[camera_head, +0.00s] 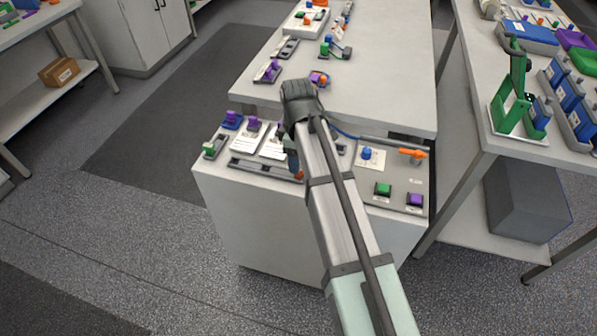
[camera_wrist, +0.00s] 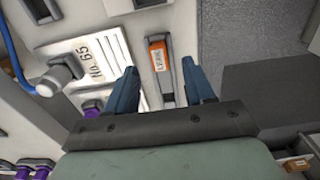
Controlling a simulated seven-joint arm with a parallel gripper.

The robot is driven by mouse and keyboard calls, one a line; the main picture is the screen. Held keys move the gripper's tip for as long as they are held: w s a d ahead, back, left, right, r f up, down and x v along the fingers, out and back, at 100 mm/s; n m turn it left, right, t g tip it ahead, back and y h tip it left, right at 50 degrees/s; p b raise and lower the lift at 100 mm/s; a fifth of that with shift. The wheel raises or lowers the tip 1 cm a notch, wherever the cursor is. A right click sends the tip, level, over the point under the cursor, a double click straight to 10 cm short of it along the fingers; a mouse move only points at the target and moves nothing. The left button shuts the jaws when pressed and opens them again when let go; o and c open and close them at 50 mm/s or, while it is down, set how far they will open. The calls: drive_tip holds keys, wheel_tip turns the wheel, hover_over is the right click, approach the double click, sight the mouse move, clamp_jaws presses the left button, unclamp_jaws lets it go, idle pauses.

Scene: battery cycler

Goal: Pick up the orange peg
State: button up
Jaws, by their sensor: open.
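The orange peg (camera_wrist: 158,53) shows in the wrist view as an orange block with a white label. It sits at the upper end of a dark slotted rail (camera_wrist: 165,88), ahead of and between my fingertips. In the head view a small orange patch (camera_head: 299,176) shows at the rail's right end, mostly hidden by my arm. My gripper (camera_wrist: 162,83) is open, its two blue fingers apart with nothing between them. In the head view the gripper (camera_head: 293,163) points down over the front bench top, partly covered by my own wrist.
A white plate marked No. 65 (camera_wrist: 95,62) with a grey knob lies left of the rail in the wrist view. Another orange part (camera_head: 413,154) lies on the grey panel (camera_head: 400,174) at right. Purple parts (camera_head: 253,123) stand at left. The bench edge and floor are close by.

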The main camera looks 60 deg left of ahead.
drive_tip(key=shift+w+f, duration=0.1)
drive_tip(key=shift+f, duration=2.25)
clamp_jaws()
drive_tip(key=shift+r, duration=0.1)
